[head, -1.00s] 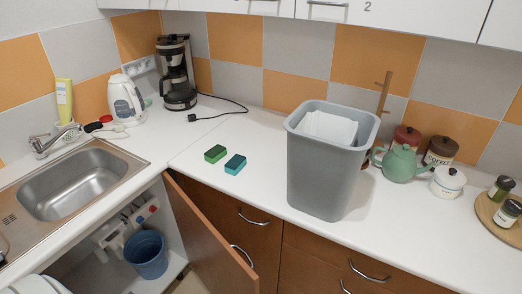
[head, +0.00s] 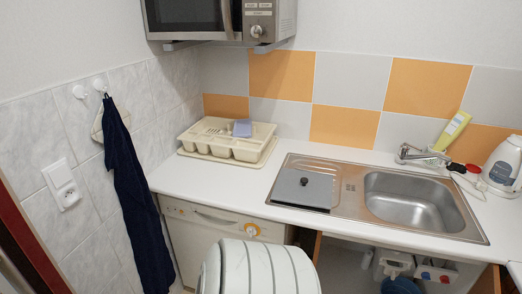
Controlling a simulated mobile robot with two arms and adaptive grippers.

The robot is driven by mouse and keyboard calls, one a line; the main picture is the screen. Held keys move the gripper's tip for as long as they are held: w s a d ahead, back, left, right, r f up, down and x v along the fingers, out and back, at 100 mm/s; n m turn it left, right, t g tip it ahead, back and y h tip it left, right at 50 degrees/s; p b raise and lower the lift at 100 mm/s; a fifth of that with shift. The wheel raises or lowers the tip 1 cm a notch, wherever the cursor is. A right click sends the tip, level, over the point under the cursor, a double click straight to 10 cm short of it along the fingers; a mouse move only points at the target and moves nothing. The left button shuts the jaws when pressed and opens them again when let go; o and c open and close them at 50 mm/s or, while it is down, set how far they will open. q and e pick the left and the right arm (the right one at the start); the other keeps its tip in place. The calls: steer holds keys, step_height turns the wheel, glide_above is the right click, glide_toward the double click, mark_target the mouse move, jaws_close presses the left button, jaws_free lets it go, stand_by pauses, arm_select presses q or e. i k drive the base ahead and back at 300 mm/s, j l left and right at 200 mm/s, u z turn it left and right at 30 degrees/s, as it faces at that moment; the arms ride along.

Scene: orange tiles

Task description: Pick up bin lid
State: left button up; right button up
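A flat grey square lid (head: 292,192) with a small knob lies on the drainboard of the steel sink (head: 345,205), left of the basin. It looks like the bin lid. Neither of my grippers is in view, and nothing touches the lid. The grey bin is not in view now.
A cream dish rack (head: 215,150) with a blue item stands on the counter at left. A faucet (head: 420,153), yellow tube (head: 453,130) and white kettle (head: 503,163) are at right. A dark towel (head: 133,190) hangs at left. A microwave (head: 220,18) is above.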

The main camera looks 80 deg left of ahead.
mark_target(295, 186)
steer(key=u, duration=2.3)
